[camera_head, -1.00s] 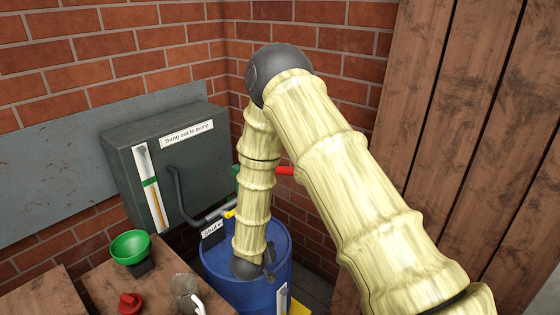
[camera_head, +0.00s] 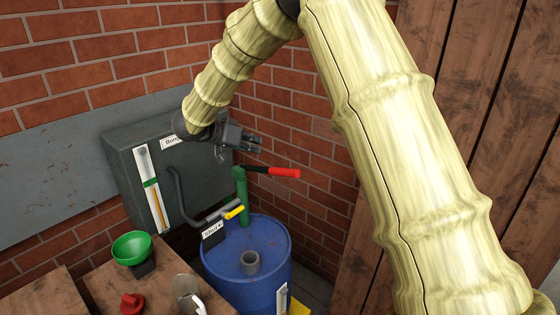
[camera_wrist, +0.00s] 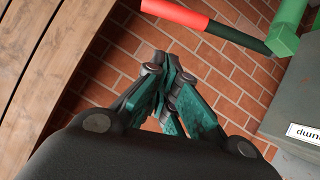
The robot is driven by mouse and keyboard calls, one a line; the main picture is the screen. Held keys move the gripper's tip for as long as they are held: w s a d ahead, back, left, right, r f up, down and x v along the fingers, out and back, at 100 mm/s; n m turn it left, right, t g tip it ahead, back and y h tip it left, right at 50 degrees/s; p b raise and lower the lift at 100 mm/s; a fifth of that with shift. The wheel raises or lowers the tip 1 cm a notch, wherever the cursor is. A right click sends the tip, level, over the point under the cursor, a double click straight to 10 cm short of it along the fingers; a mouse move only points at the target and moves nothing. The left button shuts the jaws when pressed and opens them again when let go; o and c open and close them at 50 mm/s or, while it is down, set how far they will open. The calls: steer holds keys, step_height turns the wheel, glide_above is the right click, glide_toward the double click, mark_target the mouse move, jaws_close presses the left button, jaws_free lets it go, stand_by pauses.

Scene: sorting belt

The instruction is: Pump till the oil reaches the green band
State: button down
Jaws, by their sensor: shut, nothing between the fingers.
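The green hand pump (camera_head: 241,195) stands on the blue barrel (camera_head: 221,265). Its black lever ends in a red grip (camera_head: 285,173) and points right, nearly level. The grip also shows at the top of the wrist view (camera_wrist: 176,12). The sight gauge (camera_head: 142,160) on the dark tank holds an amber oil column (camera_head: 157,207), whose top looks just below the green band (camera_head: 150,183). My gripper (camera_head: 258,145) is shut and empty, above and slightly left of the red grip, apart from it. Its closed fingers (camera_wrist: 163,65) show in the wrist view.
A yellow-handled valve (camera_head: 234,212) with a "Shut" plate (camera_head: 212,233) sits on the pipe left of the pump. A green funnel (camera_head: 131,248) and red knob (camera_head: 131,303) are on the wooden table (camera_head: 100,284). Brick walls and wooden boards close in behind and right.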

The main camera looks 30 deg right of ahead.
stand_by(0.4)
steer(key=p, duration=0.5)
glide_above(280, 172)
step_height(280, 172, down, 7)
steer(key=shift+f+p, duration=0.35)
steer(key=shift+f, duration=0.6)
steer(key=shift+a+f, duration=0.1)
